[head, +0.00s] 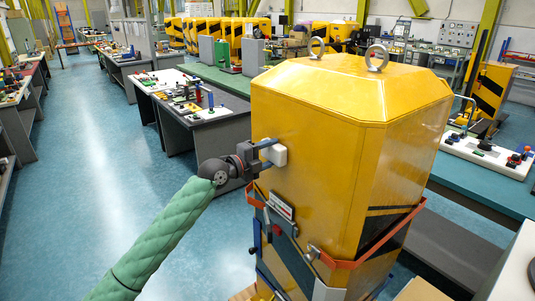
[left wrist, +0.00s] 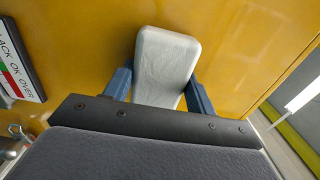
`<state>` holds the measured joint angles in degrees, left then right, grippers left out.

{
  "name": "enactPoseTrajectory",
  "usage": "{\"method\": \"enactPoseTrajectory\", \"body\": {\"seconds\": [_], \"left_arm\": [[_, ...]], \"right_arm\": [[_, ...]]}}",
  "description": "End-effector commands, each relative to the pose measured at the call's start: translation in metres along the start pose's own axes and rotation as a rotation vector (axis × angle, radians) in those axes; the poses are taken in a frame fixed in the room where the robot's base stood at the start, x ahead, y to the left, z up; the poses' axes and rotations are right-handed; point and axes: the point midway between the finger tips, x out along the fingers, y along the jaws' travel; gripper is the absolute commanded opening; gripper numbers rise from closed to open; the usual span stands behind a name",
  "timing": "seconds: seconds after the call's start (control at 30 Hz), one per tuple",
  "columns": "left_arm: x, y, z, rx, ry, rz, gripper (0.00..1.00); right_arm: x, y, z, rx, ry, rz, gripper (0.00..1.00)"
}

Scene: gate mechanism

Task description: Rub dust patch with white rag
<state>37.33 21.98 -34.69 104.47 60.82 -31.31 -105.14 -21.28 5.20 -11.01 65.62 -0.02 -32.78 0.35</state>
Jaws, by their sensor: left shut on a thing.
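The white rag (head: 277,154) is a small pale block-shaped pad. My left gripper (head: 267,149) is shut on it, in front of the upper side face of the yellow housing (head: 320,170). In the left wrist view the rag (left wrist: 165,55) sits between my two blue fingers, its flat side toward the yellow panel (left wrist: 80,60). The rag looks to be at or very near the panel; I cannot tell if it touches. I cannot make out a distinct dust patch; the rag and gripper cover part of the panel. My right gripper is not in view.
An orange band (head: 369,246) runs around the housing below the rag, near a label plate (head: 281,205). Two lifting rings (head: 376,57) stand on top. A workbench with parts (head: 203,110) is behind left, and a green-topped bench (head: 480,190) is at right. The blue floor at left is clear.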

Motion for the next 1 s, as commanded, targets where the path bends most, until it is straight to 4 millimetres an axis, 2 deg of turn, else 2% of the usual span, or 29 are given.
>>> {"method": "enactPoseTrajectory", "body": {"seconds": [0.5, 0.83, 1.0], "left_arm": [[-0.002, -0.001, -0.033, 0.001, 0.001, -0.001, 0.38], [0.001, 0.002, -0.032, 0.002, 0.000, -0.001, 0.38], [0.001, 0.003, -0.025, 0.002, -0.001, -0.001, 0.38]], "right_arm": [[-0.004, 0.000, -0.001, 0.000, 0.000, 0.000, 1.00], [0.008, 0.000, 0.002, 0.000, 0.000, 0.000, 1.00], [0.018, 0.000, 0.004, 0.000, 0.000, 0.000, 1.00]]}}
